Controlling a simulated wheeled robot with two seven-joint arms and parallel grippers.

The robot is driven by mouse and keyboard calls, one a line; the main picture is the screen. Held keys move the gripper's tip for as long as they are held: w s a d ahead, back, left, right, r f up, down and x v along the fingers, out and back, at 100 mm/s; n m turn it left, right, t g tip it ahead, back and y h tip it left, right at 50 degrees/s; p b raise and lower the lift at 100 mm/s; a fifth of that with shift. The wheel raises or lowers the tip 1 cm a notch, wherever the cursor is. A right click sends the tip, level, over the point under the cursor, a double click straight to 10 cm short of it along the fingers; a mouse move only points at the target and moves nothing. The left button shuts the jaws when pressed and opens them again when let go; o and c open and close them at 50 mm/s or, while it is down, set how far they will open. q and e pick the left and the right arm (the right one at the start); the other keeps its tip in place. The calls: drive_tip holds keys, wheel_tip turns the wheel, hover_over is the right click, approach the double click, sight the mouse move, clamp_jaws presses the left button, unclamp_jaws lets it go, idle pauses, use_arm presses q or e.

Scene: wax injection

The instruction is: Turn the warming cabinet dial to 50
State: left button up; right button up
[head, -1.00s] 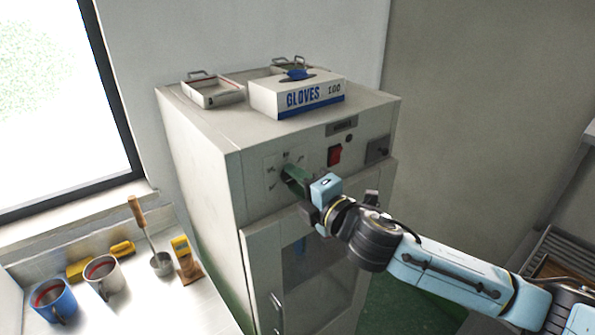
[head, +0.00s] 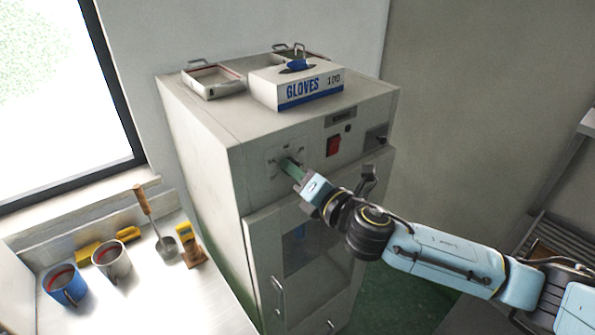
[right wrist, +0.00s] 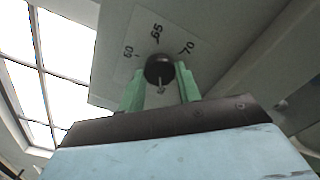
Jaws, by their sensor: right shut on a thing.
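The warming cabinet dial (right wrist: 158,68) is a small dark round knob on the cabinet's front panel. In the right wrist view a pale mark on it faces down the picture, toward my gripper. The figures 60, 65 and 70 stand around its far side; 50 is not readable. My right gripper (right wrist: 161,88) is shut on the dial, with one green finger on each side. In the head view the right gripper (head: 287,162) reaches the upper left of the cabinet front (head: 257,205) and hides the dial. My left gripper is in neither view.
A red switch (head: 333,146) sits right of the dial. The cabinet door with a handle (head: 278,300) is below. A glove box (head: 300,88) and metal trays (head: 213,83) lie on top. Mugs (head: 112,262) and tools stand on the left counter (head: 200,305).

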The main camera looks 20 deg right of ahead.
idle(0.3)
drive_tip(key=o, duration=1)
drive_tip(key=shift+c, duration=0.2)
drive_tip(key=shift+s, duration=0.1)
drive_tip(key=b+v, duration=0.4)
drive_tip(key=v, duration=0.9)
drive_tip(key=shift+d, duration=0.1)
